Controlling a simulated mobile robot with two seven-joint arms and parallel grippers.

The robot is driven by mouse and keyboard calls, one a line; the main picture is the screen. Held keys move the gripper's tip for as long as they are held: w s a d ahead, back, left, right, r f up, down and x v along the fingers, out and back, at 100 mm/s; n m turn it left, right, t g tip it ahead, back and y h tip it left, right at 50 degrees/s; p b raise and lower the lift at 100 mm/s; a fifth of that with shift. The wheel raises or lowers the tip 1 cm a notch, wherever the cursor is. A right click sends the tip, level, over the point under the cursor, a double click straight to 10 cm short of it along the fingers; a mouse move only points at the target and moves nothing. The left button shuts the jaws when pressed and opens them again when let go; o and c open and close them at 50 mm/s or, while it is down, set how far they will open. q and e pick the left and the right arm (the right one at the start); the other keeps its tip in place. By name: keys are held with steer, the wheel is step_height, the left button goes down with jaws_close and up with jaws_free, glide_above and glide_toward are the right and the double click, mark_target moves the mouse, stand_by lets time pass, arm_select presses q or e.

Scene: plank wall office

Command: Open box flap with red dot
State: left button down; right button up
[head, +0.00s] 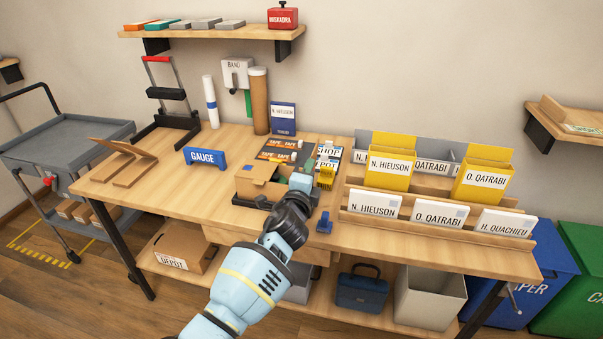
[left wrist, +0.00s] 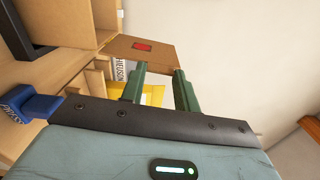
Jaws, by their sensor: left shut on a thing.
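The small open cardboard box (head: 258,184) sits in a dark tray on the workbench in the head view. In the left wrist view, a cardboard flap with a red mark (left wrist: 142,48) sticks out from the box (left wrist: 92,78). My left gripper (left wrist: 160,74) has its two green fingers at the near edge of this flap and is shut on it. My right gripper is not in view.
A blue stamp-like item (head: 324,223) and a yellow item (head: 326,177) stand close right of my gripper. A rack of labelled envelopes (head: 440,212) fills the bench's right. A blue GAUGE block (head: 205,158) stands left. The bench's left front (head: 180,195) is clear.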

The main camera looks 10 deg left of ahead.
arm_select(q)
steer(key=shift+d+f+m, duration=0.1)
steer(key=shift+d+m, duration=0.35)
steer(key=shift+m, duration=0.35)
steer(key=c, duration=1.3)
jaws_free()
steer(key=shift+s, duration=0.1)
steer(key=s+p, duration=0.1)
steer(key=s, duration=0.6)
steer(key=shift+s+p, duration=0.3)
